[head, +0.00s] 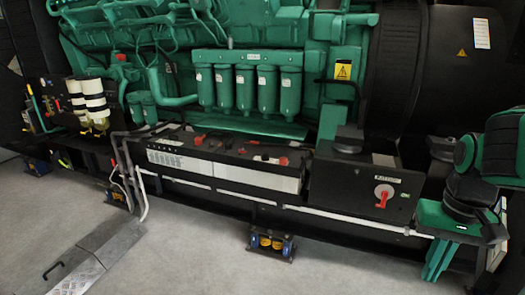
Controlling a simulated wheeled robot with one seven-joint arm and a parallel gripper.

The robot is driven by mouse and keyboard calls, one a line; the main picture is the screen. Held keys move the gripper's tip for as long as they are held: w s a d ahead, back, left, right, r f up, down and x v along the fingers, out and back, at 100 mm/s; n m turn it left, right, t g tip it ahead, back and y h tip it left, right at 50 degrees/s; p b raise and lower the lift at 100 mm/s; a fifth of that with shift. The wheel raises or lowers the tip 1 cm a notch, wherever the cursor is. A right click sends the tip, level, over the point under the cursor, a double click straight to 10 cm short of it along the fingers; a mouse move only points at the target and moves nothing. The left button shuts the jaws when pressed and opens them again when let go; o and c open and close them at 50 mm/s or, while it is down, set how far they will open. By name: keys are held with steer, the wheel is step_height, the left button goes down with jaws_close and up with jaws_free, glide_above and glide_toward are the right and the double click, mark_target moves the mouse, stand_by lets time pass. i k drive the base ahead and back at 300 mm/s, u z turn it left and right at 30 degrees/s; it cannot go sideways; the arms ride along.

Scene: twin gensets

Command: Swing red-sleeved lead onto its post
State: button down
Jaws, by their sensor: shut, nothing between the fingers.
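Two batteries sit side by side in a black tray (225,191) along the front of the genset. Their tops are dark and their front faces are pale (255,178). A red piece (283,161) shows on the right battery's top, beside dark lead-like shapes. A smaller red piece (198,139) shows near the back of the left battery's top. I cannot tell which is the lead's red sleeve, and the post is too small to make out. My gripper (438,266) is at the lower right, well right of the batteries. Its green fingers point down, shut and empty.
A black box with a red rotary switch (383,194) stands right of the batteries. Several green filters (245,90) hang on the engine behind. A blue-and-yellow mount (270,243) sticks out below the frame. A metal floor plate (95,258) lies left; grey floor in front is clear.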

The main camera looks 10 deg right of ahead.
mark_target(257, 143)
steer(key=z, duration=0.2)
steer(key=k, duration=0.2)
steer(key=u, duration=0.8)
steer(key=i, duration=2)
steer(key=z, duration=0.5)
